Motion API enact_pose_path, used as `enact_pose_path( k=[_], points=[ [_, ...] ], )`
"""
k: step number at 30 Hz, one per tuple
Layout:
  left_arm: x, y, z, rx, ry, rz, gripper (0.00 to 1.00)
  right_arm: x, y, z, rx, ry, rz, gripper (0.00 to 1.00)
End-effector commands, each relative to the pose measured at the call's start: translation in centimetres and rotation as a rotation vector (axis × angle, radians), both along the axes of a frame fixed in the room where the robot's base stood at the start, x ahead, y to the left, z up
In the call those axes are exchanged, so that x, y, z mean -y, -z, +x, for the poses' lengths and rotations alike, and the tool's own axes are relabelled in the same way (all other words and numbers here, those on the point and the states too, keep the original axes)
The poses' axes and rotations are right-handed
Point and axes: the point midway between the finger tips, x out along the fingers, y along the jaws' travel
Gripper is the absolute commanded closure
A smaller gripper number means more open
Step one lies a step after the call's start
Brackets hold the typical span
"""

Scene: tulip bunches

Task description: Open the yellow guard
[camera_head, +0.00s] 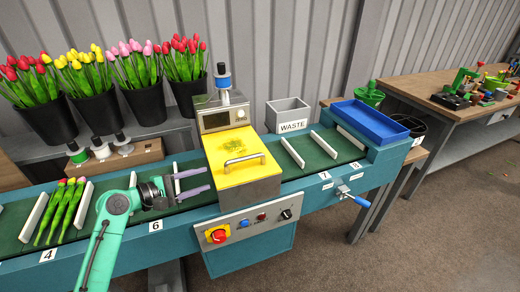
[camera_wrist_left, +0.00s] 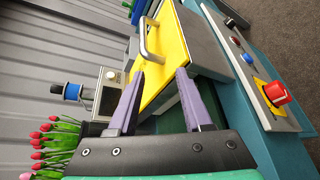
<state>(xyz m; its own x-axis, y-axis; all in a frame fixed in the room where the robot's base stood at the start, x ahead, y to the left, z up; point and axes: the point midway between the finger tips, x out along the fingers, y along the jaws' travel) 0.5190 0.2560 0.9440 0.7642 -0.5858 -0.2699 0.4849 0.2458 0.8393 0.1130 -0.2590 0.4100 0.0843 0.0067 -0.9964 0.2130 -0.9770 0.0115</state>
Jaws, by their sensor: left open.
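The yellow guard (camera_head: 240,154) lies flat over the machine housing in the middle of the conveyor, with a metal bar handle (camera_head: 244,158) near its front. In the left wrist view the guard (camera_wrist_left: 174,62) and its handle (camera_wrist_left: 147,38) are just beyond the fingertips. My left gripper (camera_head: 210,180) is left of the guard over the belt, its purple fingers pointing right towards it. In the left wrist view the gripper (camera_wrist_left: 158,72) is open and nothing is between its fingers. The guard is closed. My right gripper is in neither view.
A control panel with a red knob (camera_head: 218,236) is below the guard. A screen box (camera_head: 222,116) stands behind it. Tulips (camera_head: 62,208) lie on the belt at left. A waste bin (camera_head: 288,115) and blue tray (camera_head: 368,121) are at right. White dividers cross the belt.

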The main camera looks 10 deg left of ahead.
Motion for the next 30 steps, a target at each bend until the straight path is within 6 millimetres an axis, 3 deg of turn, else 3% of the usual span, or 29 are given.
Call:
enact_pose_path(
  k=[2,5,8,15,21,30],
  points=[
    [0.6,-2.5,-0.3,0.011,0.021,-0.051,0.50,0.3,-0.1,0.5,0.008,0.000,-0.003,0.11],
    [1.2,-3.2,0.0,0.010,0.030,-0.076,0.50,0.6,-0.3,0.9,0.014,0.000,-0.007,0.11],
    [2.2,-2.9,1.1,0.010,0.030,-0.077,0.50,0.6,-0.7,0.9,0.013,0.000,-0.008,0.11],
    [6.2,-1.6,5.9,0.012,0.029,-0.077,0.50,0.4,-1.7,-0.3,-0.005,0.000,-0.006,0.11],
    [9.0,-0.4,9.4,0.011,0.027,-0.074,0.50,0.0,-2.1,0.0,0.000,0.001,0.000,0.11],
    [10.0,0.2,10.5,0.010,0.027,-0.070,0.50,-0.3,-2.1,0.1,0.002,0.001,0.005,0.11]
  ],
)
